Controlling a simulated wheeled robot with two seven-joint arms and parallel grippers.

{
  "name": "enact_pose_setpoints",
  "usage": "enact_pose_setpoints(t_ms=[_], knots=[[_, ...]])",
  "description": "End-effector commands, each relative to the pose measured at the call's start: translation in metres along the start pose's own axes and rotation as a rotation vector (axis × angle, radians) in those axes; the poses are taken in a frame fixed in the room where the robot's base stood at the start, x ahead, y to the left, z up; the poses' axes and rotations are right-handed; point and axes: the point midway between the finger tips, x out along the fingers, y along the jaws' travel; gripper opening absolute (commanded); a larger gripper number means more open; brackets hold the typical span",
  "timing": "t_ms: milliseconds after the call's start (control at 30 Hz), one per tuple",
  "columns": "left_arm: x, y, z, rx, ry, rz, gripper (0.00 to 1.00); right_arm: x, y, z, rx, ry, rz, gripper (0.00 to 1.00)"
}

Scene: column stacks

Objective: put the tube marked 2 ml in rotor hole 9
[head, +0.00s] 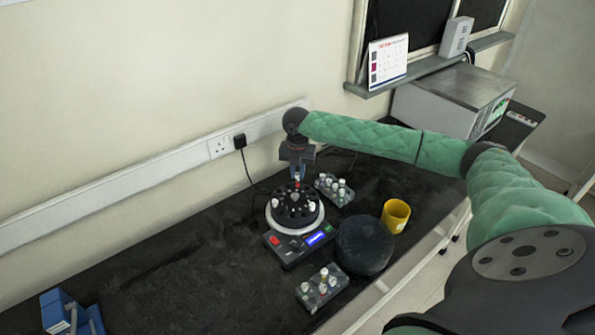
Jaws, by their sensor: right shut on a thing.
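A small centrifuge (289,246) stands on the dark bench with its lid off. Its black rotor (292,209) has several holes around it, and white-capped tubes sit at its left and right sides. My right gripper (297,179) points down just above the far part of the rotor. It is shut on a small tube with a red or orange part (297,183). The tube's marking and the hole numbers are too small to read. I cannot tell whether the tube's lower end is inside a hole. My left gripper is not in view.
A tube rack (335,190) stands behind right of the centrifuge, and another rack (322,288) stands in front. A round dark lid (363,247) and a yellow mug (395,216) are to the right. A blue device (66,312) is at lower left. The bench's left middle is clear.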

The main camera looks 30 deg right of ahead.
Motion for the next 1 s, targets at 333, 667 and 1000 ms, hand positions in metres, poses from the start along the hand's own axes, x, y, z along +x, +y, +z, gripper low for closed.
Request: enact_pose_setpoints(t_ms=[333,667,1000], knots=[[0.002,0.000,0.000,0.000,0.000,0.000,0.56,0.009,0.000,0.000,0.000,0.001,0.000,0.00],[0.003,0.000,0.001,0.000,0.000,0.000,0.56,0.017,0.000,0.000,0.000,0.000,0.000,0.00],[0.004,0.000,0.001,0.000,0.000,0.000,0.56,0.024,0.000,0.000,0.000,0.000,0.000,0.00]])
